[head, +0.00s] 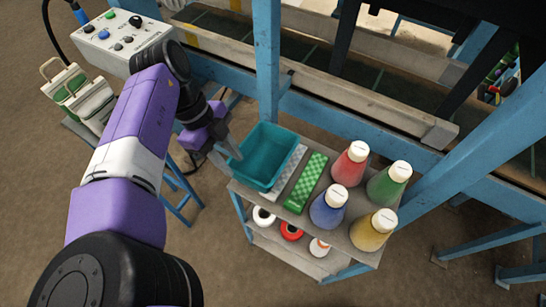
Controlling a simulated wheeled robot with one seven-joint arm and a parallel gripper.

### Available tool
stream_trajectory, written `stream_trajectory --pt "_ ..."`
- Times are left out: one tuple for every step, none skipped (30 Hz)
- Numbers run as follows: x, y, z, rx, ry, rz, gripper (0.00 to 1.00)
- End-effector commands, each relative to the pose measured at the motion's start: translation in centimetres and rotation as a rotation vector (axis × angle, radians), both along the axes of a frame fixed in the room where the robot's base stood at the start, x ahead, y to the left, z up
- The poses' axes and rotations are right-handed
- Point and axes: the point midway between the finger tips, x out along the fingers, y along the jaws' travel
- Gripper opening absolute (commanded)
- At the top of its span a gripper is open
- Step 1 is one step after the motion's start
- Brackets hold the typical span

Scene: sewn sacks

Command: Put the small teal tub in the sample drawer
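A teal tub (263,172), open at the top and apparently empty, stands upright at the left end of a small grey-topped cart. It is the only teal tub in view. My gripper (232,154) is at the tub's left rim, with its grey fingers pointing down and toward it. I cannot tell whether the fingers touch or straddle the rim, or how far apart they are. No sample drawer can be made out in this view.
On the cart (346,246), right of the tub, are a grey patterned strip (288,174), a green block (306,183) and several capped bottles (349,164). Rolls (291,231) lie on its lower shelf. A blue frame post (267,60) rises behind. A control box (122,42) and white-green containers (78,97) stand left.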

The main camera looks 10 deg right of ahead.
Motion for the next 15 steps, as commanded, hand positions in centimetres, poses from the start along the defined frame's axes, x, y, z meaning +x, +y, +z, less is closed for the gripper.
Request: stream_trajectory --pt "-0.2 0.0 0.0 -0.004 0.0 -0.022 0.31" --pt "-0.2 0.0 0.0 -0.006 -0.001 -0.033 0.31" --pt "-0.3 -0.1 -0.1 -0.008 -0.004 -0.043 0.31" --pt "-0.3 -0.1 -0.3 -0.009 -0.007 -0.046 0.31" --pt "-0.3 -0.2 -0.5 -0.009 -0.008 -0.048 0.31" --pt "-0.4 -0.3 -0.8 -0.009 -0.007 -0.05 0.31" --pt "-0.5 -0.4 -1.1 -0.009 -0.007 -0.05 0.31" --pt "-0.6 -0.5 -1.4 -0.009 -0.007 -0.049 0.31" --pt "-0.7 -0.7 -1.8 -0.009 -0.007 -0.049 0.31" --pt "-0.7 -0.8 -2.1 -0.008 -0.007 -0.049 0.31" --pt "-0.8 -0.9 -2.3 -0.008 -0.008 -0.048 0.31" --pt "-0.8 -1.0 -2.5 -0.008 -0.008 -0.047 0.31" --pt "-0.9 -1.0 -2.6 -0.007 -0.008 -0.047 0.31" --pt "-0.9 -1.2 -2.7 -0.008 -0.008 -0.047 0.31" --pt "-1.0 -1.4 -3.0 -0.008 -0.008 -0.047 0.31"
